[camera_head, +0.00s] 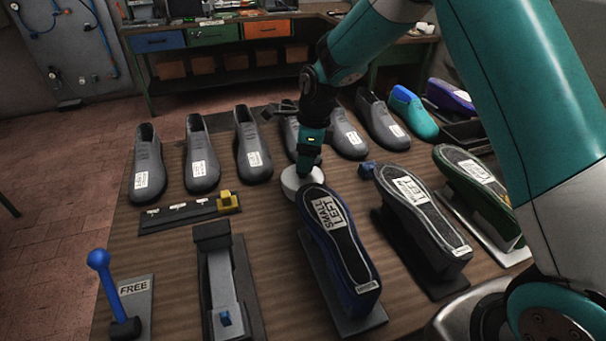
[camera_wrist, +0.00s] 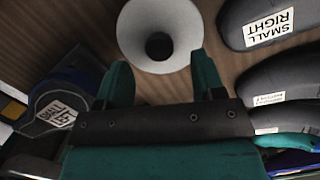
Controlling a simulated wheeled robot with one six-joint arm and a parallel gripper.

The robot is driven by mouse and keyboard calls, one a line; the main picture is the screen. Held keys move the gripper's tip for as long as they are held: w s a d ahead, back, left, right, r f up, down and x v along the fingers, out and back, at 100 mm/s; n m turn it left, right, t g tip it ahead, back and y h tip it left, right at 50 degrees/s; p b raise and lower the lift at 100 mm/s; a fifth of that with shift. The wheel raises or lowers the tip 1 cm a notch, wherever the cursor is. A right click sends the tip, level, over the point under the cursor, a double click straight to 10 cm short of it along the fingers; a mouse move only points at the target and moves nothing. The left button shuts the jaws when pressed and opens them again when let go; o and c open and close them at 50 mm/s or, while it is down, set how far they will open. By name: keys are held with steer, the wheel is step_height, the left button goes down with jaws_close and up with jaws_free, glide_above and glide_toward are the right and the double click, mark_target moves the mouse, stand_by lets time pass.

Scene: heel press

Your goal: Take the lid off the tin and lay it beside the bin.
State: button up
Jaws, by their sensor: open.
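A white round piece (camera_head: 291,181), probably the lidded tin, stands on the wooden bench behind the small left shoe form. In the wrist view the white round piece (camera_wrist: 135,28) has a dark round centre; I cannot tell whether that is a knob or an opening. My gripper (camera_head: 307,170) points down close over it and hides part of it in the head view. In the wrist view my gripper (camera_wrist: 160,68) is open, its two teal fingers apart with nothing between them. A dark open-topped box (camera_head: 466,131) at the back right may be the bin.
Several grey shoes (camera_head: 202,155) stand along the back. Sole-up forms, including a blue one marked SMALL LEFT (camera_head: 341,250), fill the front right. A press (camera_head: 222,280), a blue lever (camera_head: 108,285) and a dark rack (camera_head: 185,214) are at left.

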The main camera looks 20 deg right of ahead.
steer(key=shift+w+a+f+p, duration=0.1)
steer(key=shift+a+f+p, duration=0.15)
steer(key=shift+f, duration=0.7)
steer(key=shift+a+f+p, duration=0.1)
steer(key=shift+f+p, duration=0.1)
steer(key=shift+f, duration=0.75)
steer(key=c, duration=0.8)
steer(key=shift+r, duration=0.1)
step_height(320, 180, up, 20)
steer(key=b, duration=0.1)
steer(key=shift+b, duration=0.3)
